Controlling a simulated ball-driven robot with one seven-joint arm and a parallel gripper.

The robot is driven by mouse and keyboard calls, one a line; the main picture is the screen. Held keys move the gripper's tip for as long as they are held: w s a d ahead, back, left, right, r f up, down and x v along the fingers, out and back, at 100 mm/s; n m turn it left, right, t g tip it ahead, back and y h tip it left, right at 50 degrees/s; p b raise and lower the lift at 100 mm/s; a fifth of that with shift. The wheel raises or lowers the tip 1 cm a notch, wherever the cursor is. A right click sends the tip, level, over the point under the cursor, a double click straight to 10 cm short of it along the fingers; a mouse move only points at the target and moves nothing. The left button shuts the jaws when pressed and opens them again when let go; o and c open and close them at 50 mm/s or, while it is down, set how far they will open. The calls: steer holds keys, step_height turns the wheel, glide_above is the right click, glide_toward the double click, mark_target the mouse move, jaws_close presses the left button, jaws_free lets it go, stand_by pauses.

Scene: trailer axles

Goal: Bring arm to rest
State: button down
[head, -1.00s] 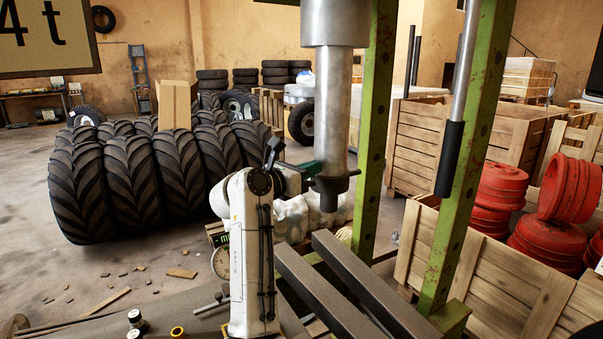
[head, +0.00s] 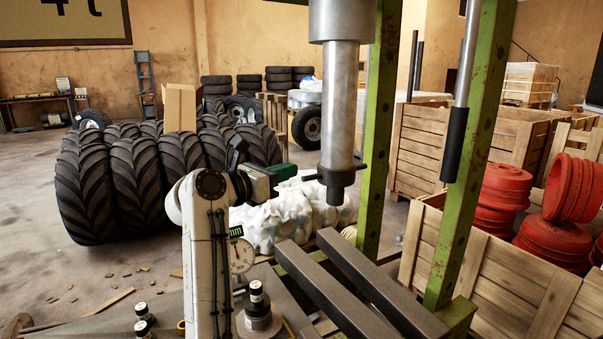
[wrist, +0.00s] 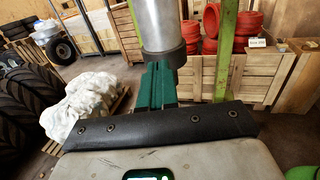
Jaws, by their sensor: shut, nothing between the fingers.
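My white arm (head: 207,250) stands upright in the lower middle of the head view, with its wrist bent to the right. My gripper (head: 287,171), green, points right toward the lower end of the press ram (head: 340,120) and appears apart from it in the picture. In the wrist view my gripper (wrist: 158,72) has its green fingers together, with nothing held. The ram's dark collar (wrist: 162,57) shows just beyond the fingertips there. I cannot tell the exact gap in depth.
The green press frame (head: 470,150) and dark steel beams (head: 340,290) stand right of my arm. Large tyres (head: 140,180) fill the left. A wooden crate (head: 500,270) and red hubs (head: 550,235) are at right. A dial gauge (head: 241,257) and small bottles (head: 142,312) sit close below.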

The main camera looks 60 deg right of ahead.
steer(key=shift+v, duration=1.8)
